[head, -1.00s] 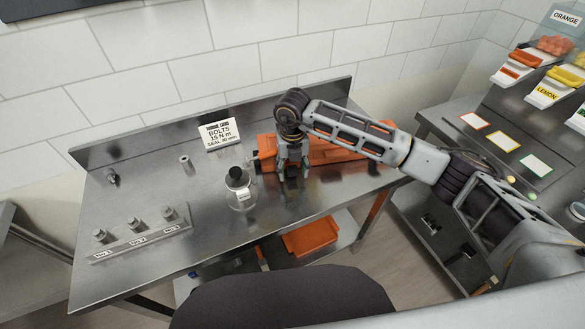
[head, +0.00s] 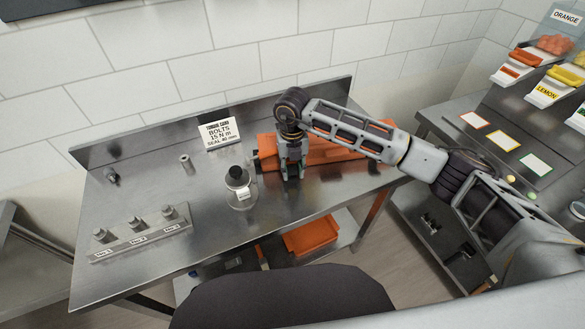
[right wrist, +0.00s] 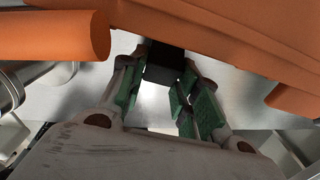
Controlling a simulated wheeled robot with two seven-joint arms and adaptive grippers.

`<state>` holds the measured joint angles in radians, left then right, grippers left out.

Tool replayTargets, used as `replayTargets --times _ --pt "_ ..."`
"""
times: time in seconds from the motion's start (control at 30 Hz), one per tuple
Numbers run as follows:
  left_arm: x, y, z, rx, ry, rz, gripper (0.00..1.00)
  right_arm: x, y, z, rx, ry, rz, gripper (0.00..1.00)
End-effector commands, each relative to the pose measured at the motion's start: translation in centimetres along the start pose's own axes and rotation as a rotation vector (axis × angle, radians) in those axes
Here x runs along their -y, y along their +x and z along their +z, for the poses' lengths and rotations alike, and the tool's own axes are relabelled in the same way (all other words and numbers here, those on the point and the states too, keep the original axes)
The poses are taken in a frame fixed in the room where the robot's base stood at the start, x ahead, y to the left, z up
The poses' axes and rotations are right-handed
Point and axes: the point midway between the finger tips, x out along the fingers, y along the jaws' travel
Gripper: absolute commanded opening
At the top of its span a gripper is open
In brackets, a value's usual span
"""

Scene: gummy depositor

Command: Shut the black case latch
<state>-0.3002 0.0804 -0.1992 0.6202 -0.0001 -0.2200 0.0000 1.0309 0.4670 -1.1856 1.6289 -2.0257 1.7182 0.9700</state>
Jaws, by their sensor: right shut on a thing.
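The orange case (head: 330,150) lies on the steel table, and my right arm passes over it. My right gripper (head: 292,175) points down at the front side of the case, toward its left half. In the right wrist view the gripper (right wrist: 165,85) is shut on the black latch (right wrist: 167,64), a small dark block between the fingertips, just under the orange case body (right wrist: 225,35). Part of the latch is hidden by the fingers, so I cannot tell whether it is fastened. My left gripper is not in view.
A rack with several bolts (head: 140,236) is at the left front. An orange tray (head: 309,236) is on the lower shelf. The middle front of the table is clear.

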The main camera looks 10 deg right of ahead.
Motion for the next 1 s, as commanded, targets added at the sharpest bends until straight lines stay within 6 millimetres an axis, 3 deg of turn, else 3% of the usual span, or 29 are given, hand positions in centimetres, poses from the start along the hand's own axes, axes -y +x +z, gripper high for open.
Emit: replayTargets --times 0.6,1.0 --pt "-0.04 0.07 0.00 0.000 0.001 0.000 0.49 0.01 -0.68 1.02 -0.196 0.002 -0.001 0.08" --pt "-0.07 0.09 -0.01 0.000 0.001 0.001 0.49 0.01 -0.81 1.09 -0.226 0.001 0.000 0.08"
